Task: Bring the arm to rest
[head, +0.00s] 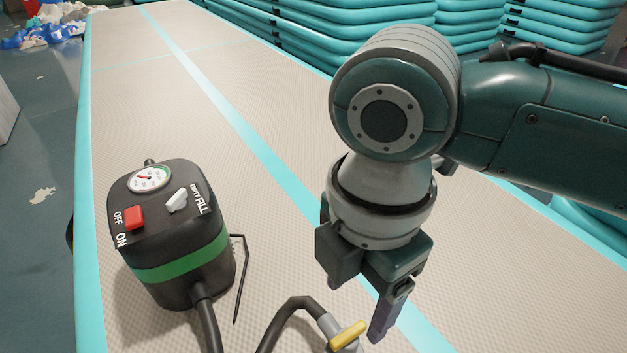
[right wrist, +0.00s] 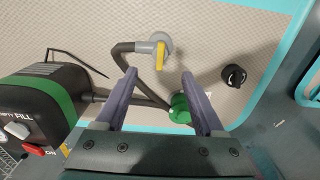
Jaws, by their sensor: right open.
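My right gripper (head: 357,308) hangs from the arm at the right of the head view, fingers pointing down over the beige track (head: 500,260). In the right wrist view its two fingers (right wrist: 160,74) are spread apart with nothing held between them. A grey hose connector with a yellow lever (head: 347,335) lies below and beside the gripper. It also shows just beyond the fingertips in the right wrist view (right wrist: 161,54). A green fitting (right wrist: 180,108) appears between the fingers in the picture, apparently below them. My left gripper is not in view.
A black pump (head: 185,235) with a green band, gauge, red switch and white lever stands left on the track. Its black hose (head: 207,325) curves near the gripper. A round black valve (right wrist: 234,76) sits on the track. Teal inflatables (head: 350,25) are stacked behind.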

